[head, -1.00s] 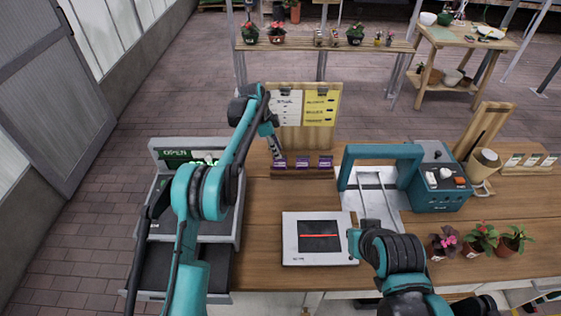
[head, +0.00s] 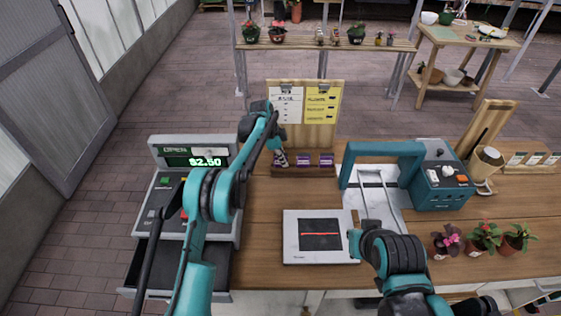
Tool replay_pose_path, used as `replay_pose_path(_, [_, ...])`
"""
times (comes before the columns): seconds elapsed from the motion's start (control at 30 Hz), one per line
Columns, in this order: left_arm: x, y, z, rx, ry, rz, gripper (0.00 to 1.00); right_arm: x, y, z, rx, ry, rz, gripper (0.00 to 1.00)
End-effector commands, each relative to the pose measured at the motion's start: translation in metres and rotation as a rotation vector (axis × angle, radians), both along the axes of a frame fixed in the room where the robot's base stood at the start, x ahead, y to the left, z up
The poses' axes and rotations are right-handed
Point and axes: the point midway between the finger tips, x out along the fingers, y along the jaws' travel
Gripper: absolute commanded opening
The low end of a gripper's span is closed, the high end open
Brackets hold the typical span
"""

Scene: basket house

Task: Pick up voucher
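Two purple vouchers (head: 302,160) (head: 326,160) stand in a wooden holder (head: 310,172) at the foot of an upright wooden board (head: 312,130). My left gripper (head: 281,159) points down at the holder's left end, where it covers the place of a third voucher. Its fingers are small and partly hidden, so I cannot tell whether they are open or shut on anything. My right arm is low at the right of the flat scanner (head: 321,256). Its gripper's fingers cannot be made out.
A cash register (head: 163,200) stands at the left, its display (head: 205,161) reading $2.50. A teal machine (head: 437,188) with a teal arch is right of centre. Potted plants (head: 483,238) and a wooden stand (head: 487,140) are at the right. The counter between holder and scanner is clear.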

Motion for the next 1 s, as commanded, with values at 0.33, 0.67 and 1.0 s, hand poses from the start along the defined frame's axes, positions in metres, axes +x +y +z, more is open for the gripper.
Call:
replay_pose_path(0.33, [0.000, 0.000, 0.000, 0.000, 0.000, 0.000, 0.00, 0.000, 0.000, 0.000, 0.000, 0.000, 0.000, 0.00])
replay_pose_path(0.67, [0.000, 0.000, 0.050, 0.000, 0.000, 0.000, 0.00, 0.000, 0.000, 0.009, 0.000, 0.000, 0.000, 0.00])
replay_pose_path(1.0, [0.000, 0.000, 0.098, 0.000, 0.000, 0.000, 0.00, 0.000, 0.000, 0.016, 0.000, 0.000, 0.000, 0.00])
